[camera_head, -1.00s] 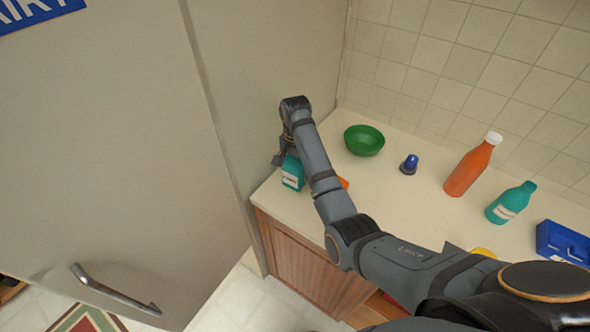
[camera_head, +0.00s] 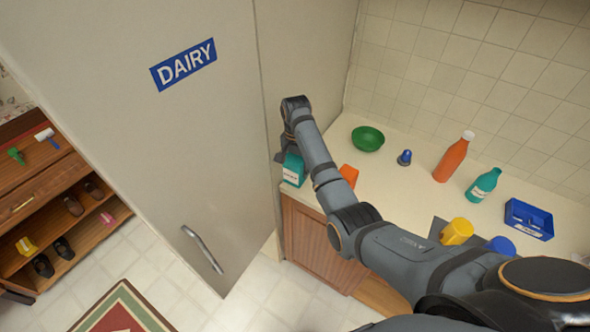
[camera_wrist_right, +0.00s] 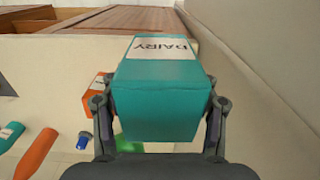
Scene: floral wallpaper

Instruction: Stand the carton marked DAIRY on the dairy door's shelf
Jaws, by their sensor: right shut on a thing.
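In the right wrist view the carton (camera_wrist_right: 160,95) shows a white label reading DAIRY, upside down there. My right gripper (camera_wrist_right: 160,108) is shut on the carton, one finger on each side. In the head view this gripper (camera_head: 285,152) is partly hidden by its own arm. The dairy door (camera_head: 170,130) carries a blue DAIRY sign (camera_head: 183,65) and a metal handle (camera_head: 203,249). The door is closed, and its shelf is hidden. My left gripper is not in view.
The counter (camera_head: 395,183) holds a green bowl (camera_head: 367,138), a blue-capped item (camera_head: 405,157), an orange bottle (camera_head: 453,158), a teal bottle (camera_head: 484,186), a blue box (camera_head: 529,219) and a yellow cup (camera_head: 457,232). A shoe rack (camera_head: 45,215) stands left. Floor before the door is open.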

